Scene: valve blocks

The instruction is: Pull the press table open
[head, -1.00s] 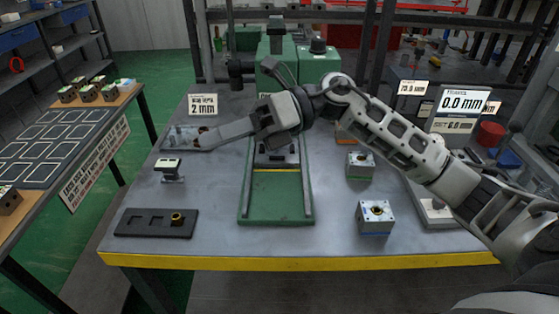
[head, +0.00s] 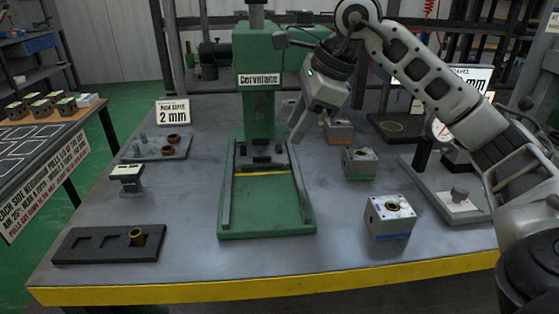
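The green press (head: 258,65) stands at the back middle of the bench. Its green base (head: 268,224) extends toward me between two long rails. The press table, a dark block (head: 262,160) with fixtures, sits at the back of the rails under the press head. The front part of the base is bare, with a yellow stripe across it. My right gripper (head: 299,128) points down just to the right of the press column, above and beside the right rail. Its fingers overlap from this angle, so their opening is unclear. I see nothing held. My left gripper is out of view.
Valve blocks (head: 390,217) (head: 359,163) stand right of the base. On the left are a black tray (head: 110,245) with a brass bushing (head: 137,237), a small gauge stand (head: 128,178) and a grey tray (head: 155,148) with bushings. A side table (head: 45,150) stands at far left.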

